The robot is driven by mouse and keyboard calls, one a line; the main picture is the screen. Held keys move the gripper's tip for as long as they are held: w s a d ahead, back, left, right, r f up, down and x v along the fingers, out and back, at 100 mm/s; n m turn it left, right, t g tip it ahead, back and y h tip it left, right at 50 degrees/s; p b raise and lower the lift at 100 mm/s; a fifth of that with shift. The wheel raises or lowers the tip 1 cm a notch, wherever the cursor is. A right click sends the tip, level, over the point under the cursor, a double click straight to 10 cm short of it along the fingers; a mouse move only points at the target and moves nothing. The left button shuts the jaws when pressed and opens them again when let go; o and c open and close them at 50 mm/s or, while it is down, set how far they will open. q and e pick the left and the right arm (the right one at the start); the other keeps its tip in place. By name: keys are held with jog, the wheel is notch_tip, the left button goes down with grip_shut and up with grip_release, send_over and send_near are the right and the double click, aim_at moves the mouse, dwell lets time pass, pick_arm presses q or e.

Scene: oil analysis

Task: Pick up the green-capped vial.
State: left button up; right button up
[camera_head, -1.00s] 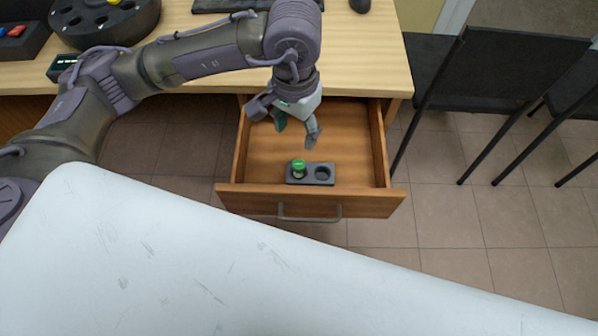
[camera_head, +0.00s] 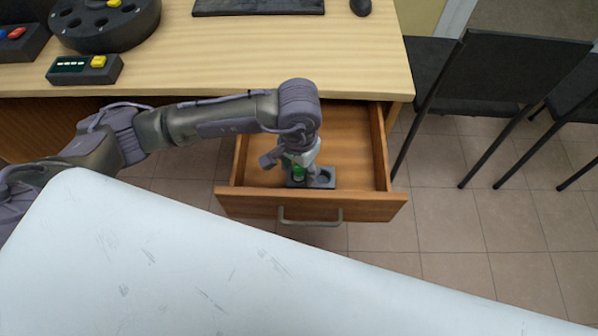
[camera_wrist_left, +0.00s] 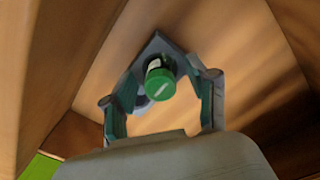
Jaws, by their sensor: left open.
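The green-capped vial (camera_head: 298,171) stands in the left hole of a dark two-hole holder (camera_head: 323,180) inside the open drawer. In the left wrist view its green cap (camera_wrist_left: 160,84) sits between the two fingers, with the holder (camera_wrist_left: 156,50) beneath it. My left gripper (camera_head: 300,175) is down in the drawer at the vial. In the left wrist view the gripper (camera_wrist_left: 162,100) is open, a finger on each side of the cap, with gaps visible. The arm and fingers partly hide the vial in the head view. My right gripper is not in view.
The wooden drawer (camera_head: 356,150) is pulled out below the desk (camera_head: 260,55); its walls and front surround my gripper. A round dark device (camera_head: 105,30), a small box with a yellow button (camera_head: 85,69), a keyboard and a mouse (camera_head: 361,7) are on the desk. Black chairs (camera_head: 500,85) stand at right.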

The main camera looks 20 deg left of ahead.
pick_arm(q)
grip_shut()
dwell(0.3)
jog(key=shift+r, duration=0.15)
